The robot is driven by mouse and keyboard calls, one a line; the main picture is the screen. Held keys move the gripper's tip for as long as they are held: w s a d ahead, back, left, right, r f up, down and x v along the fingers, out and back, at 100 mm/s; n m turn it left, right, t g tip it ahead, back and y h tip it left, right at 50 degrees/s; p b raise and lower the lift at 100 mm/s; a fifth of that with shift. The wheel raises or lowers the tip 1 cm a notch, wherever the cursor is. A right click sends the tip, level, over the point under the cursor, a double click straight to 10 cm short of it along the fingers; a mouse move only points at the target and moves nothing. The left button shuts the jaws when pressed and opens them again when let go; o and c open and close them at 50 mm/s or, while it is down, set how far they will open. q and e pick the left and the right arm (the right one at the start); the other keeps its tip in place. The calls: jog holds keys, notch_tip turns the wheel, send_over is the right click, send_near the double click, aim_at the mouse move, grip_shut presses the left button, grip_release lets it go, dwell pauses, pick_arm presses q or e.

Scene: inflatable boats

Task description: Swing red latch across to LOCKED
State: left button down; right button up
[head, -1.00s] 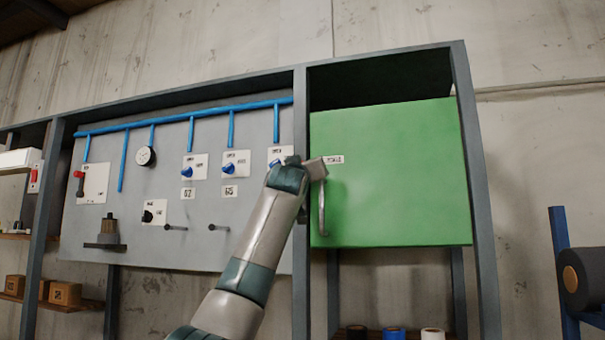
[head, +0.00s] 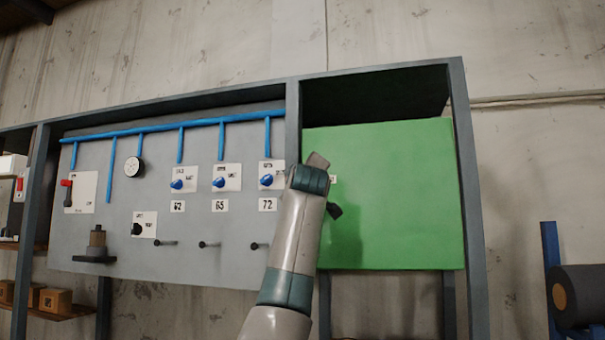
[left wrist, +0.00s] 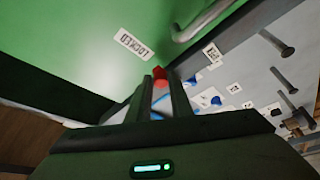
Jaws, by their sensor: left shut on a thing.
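The red latch (left wrist: 158,72) shows as a small red piece at the tips of my left gripper (left wrist: 160,95) in the left wrist view. The fingers are shut on it, close to the green door (left wrist: 95,35). The LOCKED label (left wrist: 133,46) is on the door, up and left of the fingertips in that view, apart from them. In the head view my left arm covers the latch and the left edge of the green door (head: 400,200). A sliver of a white label (head: 333,179) shows beside my wrist. My right gripper is in neither view.
The door's metal handle (left wrist: 195,25) is near the gripper in the wrist view. A grey panel (head: 140,265) left of the door carries blue knobs, a gauge (head: 134,167) and pegs. A grey frame post (head: 466,190) stands right of the door.

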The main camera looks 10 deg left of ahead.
pick_arm(q)
jog(key=shift+r, duration=0.15)
jog(key=c, duration=1.7)
grip_release()
jog(key=shift+o, duration=0.2)
jog(key=shift+w+a+f, duration=0.1)
jog(key=shift+w+f, duration=0.1)
jog(key=shift+w, duration=0.05)
jog(key=b+v, duration=1)
jog(key=v, duration=0.7)
jog(key=shift+s+b, duration=0.25)
jog(key=shift+b, duration=0.1)
jog(key=shift+f, duration=0.1)
